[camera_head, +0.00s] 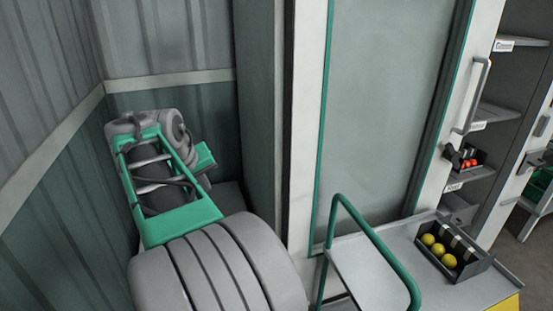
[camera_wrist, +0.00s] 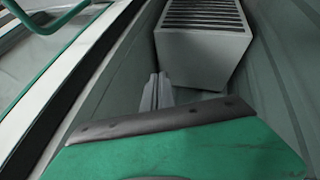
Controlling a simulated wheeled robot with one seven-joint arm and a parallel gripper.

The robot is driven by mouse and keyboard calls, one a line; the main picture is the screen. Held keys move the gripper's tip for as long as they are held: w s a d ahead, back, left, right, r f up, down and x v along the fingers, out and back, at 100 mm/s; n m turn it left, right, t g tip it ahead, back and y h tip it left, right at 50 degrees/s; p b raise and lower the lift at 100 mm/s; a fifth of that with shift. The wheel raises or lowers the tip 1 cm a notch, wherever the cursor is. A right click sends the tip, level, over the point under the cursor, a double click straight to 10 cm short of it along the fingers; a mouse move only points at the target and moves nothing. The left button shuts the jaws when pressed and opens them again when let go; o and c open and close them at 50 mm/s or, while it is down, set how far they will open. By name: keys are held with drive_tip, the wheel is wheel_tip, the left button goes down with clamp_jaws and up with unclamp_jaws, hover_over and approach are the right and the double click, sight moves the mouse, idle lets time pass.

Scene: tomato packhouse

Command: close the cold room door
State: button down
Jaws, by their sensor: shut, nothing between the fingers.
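A tall glazed door (camera_head: 385,100) with a green-edged white frame fills the middle of the head view. A long grey handle (camera_head: 473,95) is on its right stile. I cannot tell whether this is the cold room door, or whether it stands ajar. My gripper's fingers (camera_wrist: 155,92) show in the wrist view beyond a green, dark-edged part of my arm. They are together and empty, apart from the glazed door and its handle. In the head view my arm reaches into the corner left of the door, and my fingertips are hidden.
A trolley with a green rail (camera_head: 382,246) stands before the door. Shelves (camera_head: 500,112) and another handle (camera_head: 541,124) are at right. Corrugated walls (camera_head: 45,70) enclose the left corner; a slatted box (camera_wrist: 200,55) stands ahead.

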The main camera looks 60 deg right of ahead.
drive_tip(key=s+d+r+m+g, duration=0.1)
drive_tip(key=s+d+r, duration=0.1)
drive_tip(key=s+d, duration=0.15)
drive_tip(key=s+d+r+m+g+h, duration=0.1)
drive_tip(key=s+d, duration=0.1)
drive_tip(key=d, duration=0.3)
drive_tip(key=s+d+r+m+g, duration=0.1)
drive_tip(key=s+d+r, duration=0.1)
drive_tip(key=s+d, duration=0.15)
approach(287, 172)
wheel_tip(287, 172, down, 3)
drive_tip(key=w, duration=0.2)
drive_tip(key=s+d, duration=0.2)
drive_tip(key=shift+s+d+f+p, duration=0.2)
drive_tip(key=shift+s+p, duration=0.15)
drive_tip(key=shift+s, duration=0.05)
